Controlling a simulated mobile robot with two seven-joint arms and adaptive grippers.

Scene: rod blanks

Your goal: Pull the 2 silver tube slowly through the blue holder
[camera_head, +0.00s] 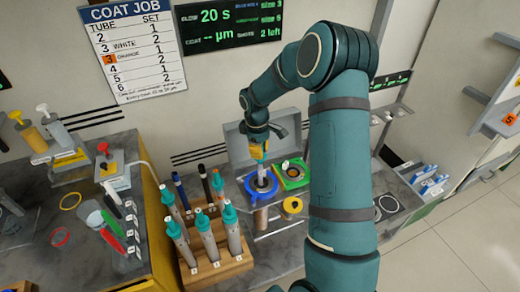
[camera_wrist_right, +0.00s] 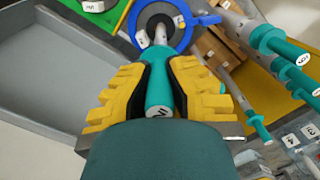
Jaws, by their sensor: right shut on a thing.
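My right gripper (camera_head: 260,150) is shut on the teal grip of a silver tube and stands right above the blue holder (camera_head: 262,190). In the right wrist view the yellow fingers (camera_wrist_right: 160,85) press on both sides of the teal grip (camera_wrist_right: 160,92), whose end carries a dark mark that I cannot read surely. The silver tube (camera_wrist_right: 161,35) runs from the grip into the ring of the blue holder (camera_wrist_right: 186,41). A tube-like part (camera_head: 261,219) shows below the holder. My left gripper is not in view.
A wooden rack (camera_head: 232,268) with several teal-capped silver tubes stands left of the holder. A green holder (camera_head: 293,184) sits close on its right, with a yellow ring (camera_head: 292,206) in front. A grey panel (camera_head: 235,146) stands behind. The wall display (camera_head: 228,22) reads 20 s.

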